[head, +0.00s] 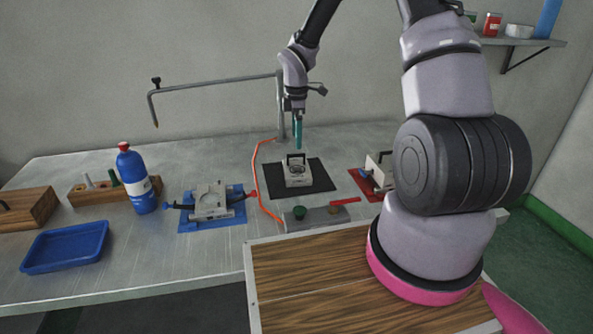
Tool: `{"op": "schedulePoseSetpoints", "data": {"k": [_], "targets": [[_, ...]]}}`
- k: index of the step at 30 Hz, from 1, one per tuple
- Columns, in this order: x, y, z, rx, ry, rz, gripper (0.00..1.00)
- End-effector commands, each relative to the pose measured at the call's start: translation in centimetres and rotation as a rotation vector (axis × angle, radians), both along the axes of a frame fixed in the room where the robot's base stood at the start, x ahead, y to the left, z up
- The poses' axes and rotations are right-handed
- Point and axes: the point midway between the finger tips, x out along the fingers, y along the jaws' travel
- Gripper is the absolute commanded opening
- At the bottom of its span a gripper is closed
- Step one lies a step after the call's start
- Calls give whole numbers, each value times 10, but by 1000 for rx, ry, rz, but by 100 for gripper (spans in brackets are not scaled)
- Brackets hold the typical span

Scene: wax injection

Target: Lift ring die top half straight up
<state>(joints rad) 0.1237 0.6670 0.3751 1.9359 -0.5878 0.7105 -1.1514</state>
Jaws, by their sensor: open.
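The ring die (298,174) is a small pale metal block with a dark handle on top. It sits on a black mat (318,184) in the middle of the metal table. The seam between its halves is too small to make out. My gripper (298,143) has teal fingers that point down just above the die's handle. It is open, and nothing shows between the fingers. In this view the fingertips appear apart from the handle, though the exact gap is hard to judge.
A metal clamp fixture (210,201) stands on a blue mat to the left. A blue bottle (136,178), a blue tray (66,247) and a wooden rack (98,190) stand further left. An orange hose (256,170) runs beside the black mat. A red-based device (376,172) is at right.

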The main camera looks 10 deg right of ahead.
Motion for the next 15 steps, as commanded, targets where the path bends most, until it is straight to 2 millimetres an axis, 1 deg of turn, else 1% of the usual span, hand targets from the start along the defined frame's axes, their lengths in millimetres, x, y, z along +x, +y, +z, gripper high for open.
{"op": "schedulePoseSetpoints", "data": {"k": [1,3,6,11,15], "targets": [[-1,1,-10,-1,4,2,100],[-2,0,-22,-2,4,1,100],[-1,0,-35,-1,3,0,100],[-2,1,-45,-1,1,-1,100],[-6,4,-63,-1,4,-1,100]]}}
